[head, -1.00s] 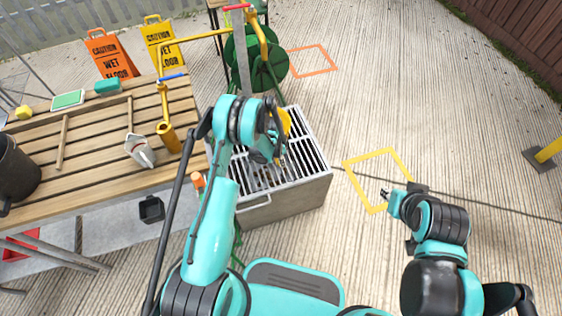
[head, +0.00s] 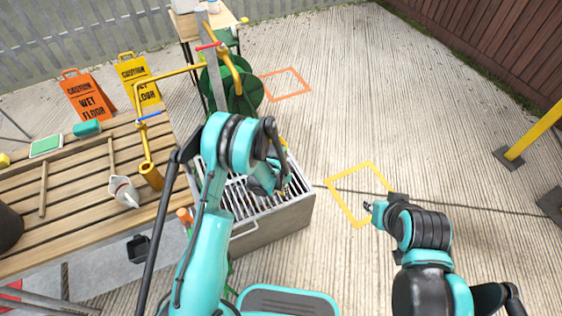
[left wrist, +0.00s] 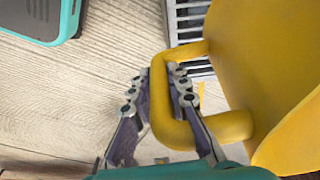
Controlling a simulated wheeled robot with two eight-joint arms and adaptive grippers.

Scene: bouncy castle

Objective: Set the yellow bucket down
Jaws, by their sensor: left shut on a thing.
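The yellow bucket (left wrist: 270,60) fills the right side of the left wrist view. My left gripper (left wrist: 158,88) is shut on its side handle, with one finger on each side of the handle bar. In the head view the left gripper (head: 280,190) is over the metal grate. Only a small yellow patch of the bucket (head: 284,143) shows there; my arm hides the rest.
The grated metal box (head: 268,230) stands below my left arm. A slatted wooden table (head: 75,195) is on the left, with tools on it. An orange square outline (head: 302,93) lies farther back. The ground between is mostly clear.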

